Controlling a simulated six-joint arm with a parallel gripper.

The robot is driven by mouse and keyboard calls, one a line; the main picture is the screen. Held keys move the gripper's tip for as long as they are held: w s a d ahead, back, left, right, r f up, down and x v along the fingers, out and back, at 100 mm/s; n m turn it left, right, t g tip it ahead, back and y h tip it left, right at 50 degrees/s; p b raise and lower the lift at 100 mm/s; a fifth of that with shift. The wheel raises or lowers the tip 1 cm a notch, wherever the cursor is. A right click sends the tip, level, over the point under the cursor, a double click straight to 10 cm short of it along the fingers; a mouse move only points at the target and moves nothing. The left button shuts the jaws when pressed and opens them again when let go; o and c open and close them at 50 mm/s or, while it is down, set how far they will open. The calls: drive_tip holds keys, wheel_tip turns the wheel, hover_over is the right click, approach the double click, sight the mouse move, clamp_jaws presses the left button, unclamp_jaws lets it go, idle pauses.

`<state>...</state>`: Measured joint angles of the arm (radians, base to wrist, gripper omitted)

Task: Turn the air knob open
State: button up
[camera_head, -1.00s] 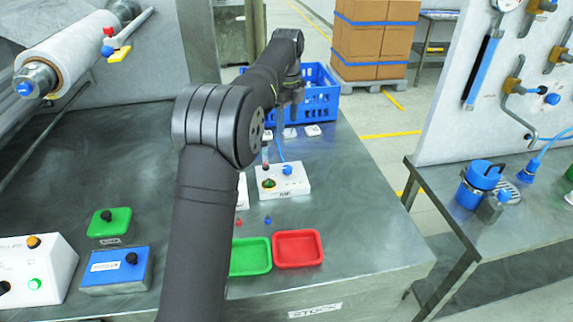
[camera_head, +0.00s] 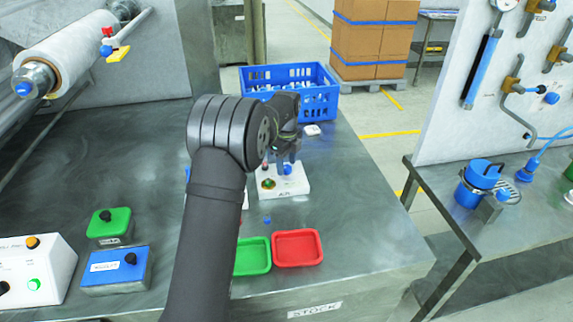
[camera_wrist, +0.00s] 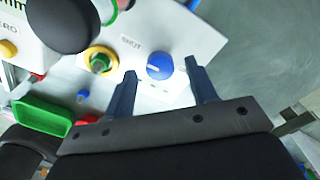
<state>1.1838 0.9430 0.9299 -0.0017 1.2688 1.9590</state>
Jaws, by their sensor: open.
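A white box (camera_head: 292,187) on the steel bench carries a blue knob (camera_head: 288,169) and a green button in a yellow ring (camera_head: 268,184). Its small front label looks like AIR, but I cannot read it surely. My gripper (camera_head: 286,158) is at the back of this box, over the knob. In the wrist view the blue knob (camera_wrist: 159,66), with a white pointer line, lies between the two open fingertips of my gripper (camera_wrist: 160,68). A gap shows on both sides, so the fingers do not appear to grip it. A label like SHOT is beside it.
A green tray (camera_head: 252,268) and a red tray (camera_head: 298,261) stand in front of the box. A blue crate (camera_head: 318,97) is behind. A green box (camera_head: 110,235) and a blue box (camera_head: 100,284), each with a black knob, stand at left. The bench's right side is clear.

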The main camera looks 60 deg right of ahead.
drive_tip(key=shift+f, duration=0.5)
drive_tip(key=c, duration=1)
drive_tip(key=shift+o, duration=0.2)
